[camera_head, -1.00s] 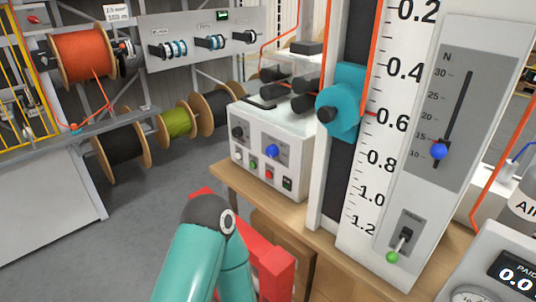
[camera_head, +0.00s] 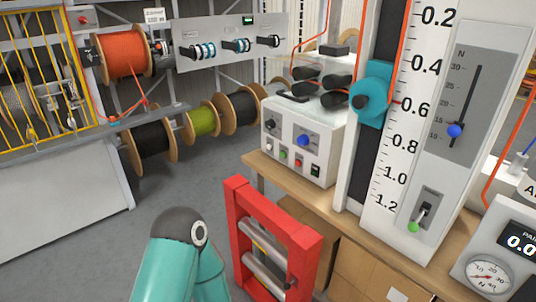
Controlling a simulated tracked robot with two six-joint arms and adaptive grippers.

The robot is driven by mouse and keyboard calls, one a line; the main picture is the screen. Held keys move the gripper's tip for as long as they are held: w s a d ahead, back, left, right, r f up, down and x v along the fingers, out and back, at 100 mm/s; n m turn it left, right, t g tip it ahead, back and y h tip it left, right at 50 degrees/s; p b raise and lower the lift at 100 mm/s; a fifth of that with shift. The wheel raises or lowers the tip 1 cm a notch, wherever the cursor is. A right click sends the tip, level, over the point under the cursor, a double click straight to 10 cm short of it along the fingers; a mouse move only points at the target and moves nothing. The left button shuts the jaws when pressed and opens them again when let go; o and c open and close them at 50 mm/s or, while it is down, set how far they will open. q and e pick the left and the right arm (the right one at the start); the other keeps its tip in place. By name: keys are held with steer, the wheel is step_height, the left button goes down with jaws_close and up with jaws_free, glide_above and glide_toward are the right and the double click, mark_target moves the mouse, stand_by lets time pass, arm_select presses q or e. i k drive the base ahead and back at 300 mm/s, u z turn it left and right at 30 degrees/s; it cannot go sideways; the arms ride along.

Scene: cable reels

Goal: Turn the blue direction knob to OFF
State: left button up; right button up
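The blue direction knob (camera_head: 303,140) is on the front panel of the white control box (camera_head: 316,165), which stands on the wooden bench near the middle of the view. The marks around the knob are too small to read, so its setting cannot be told. A teal arm of mine with a dark joint shows at the bottom, left of centre, well below and in front of the box. No gripper fingers show in the view, and nothing touches the knob.
A red frame with metal rollers (camera_head: 268,245) stands on the floor before the bench (camera_head: 262,166). A tall scale panel (camera_head: 405,150) and a dial gauge (camera_head: 489,274) are at right. Cable reels (camera_head: 125,52) line the left rack. Grey floor is open at left.

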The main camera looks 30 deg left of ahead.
mark_target(303, 140)
steer(key=u, duration=0.3)
steer(key=k, duration=0.8)
steer(key=u, duration=0.95)
steer(key=i, duration=0.8)
steer(key=u, duration=0.45)
steer(key=i, duration=0.8)
steer(key=z, duration=0.7)
